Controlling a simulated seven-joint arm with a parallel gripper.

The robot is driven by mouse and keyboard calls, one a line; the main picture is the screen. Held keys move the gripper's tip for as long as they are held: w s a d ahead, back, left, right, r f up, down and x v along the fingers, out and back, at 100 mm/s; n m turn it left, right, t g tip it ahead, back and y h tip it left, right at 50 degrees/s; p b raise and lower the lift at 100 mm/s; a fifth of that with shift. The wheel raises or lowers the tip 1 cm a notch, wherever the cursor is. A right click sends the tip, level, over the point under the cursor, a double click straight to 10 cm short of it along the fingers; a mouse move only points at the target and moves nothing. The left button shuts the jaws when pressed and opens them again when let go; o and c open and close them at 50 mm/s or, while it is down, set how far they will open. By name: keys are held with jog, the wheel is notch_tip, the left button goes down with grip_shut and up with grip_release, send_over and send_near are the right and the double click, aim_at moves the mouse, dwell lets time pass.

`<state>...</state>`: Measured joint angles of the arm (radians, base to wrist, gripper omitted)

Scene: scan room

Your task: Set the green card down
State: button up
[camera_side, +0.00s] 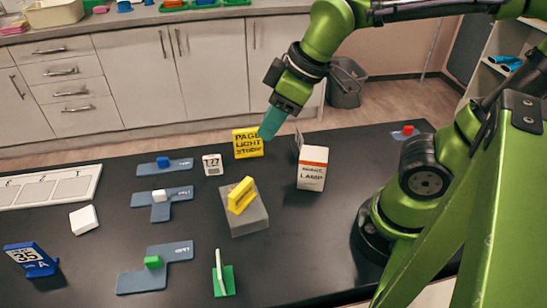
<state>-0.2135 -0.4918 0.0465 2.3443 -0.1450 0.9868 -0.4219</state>
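A green card stand (223,280) is on the black table at the front centre. Its green base lies on the table and a thin, pale upright part rises from it, seen nearly edge-on. My gripper (270,126) is raised over the table, behind and to the right of the stand and well apart from it, pointing down. A teal tapered piece shows at its tip, in front of the yellow sign's right edge. I cannot tell whether this piece is fingers or a held thing, and no gap between fingers shows.
A grey block with a yellow piece (240,195), a yellow sign (246,144) and a lamp box (312,169) stand near my gripper. Blue-grey plates (135,283) with small blocks lie left. A blue 35 A stand (32,259) is far left. Bare table lies right of the green stand.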

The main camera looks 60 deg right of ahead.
jog(key=d+m, duration=0.1)
jog(key=m, duration=0.1)
jog(key=s+d+m+t, duration=0.1)
jog(key=d+m, duration=0.1)
jog(key=m, duration=0.1)
jog(key=s+d+r+m+t, duration=0.1)
jog(key=d+m, duration=0.1)
jog(key=m, duration=0.1)
jog(key=shift+d, duration=0.2)
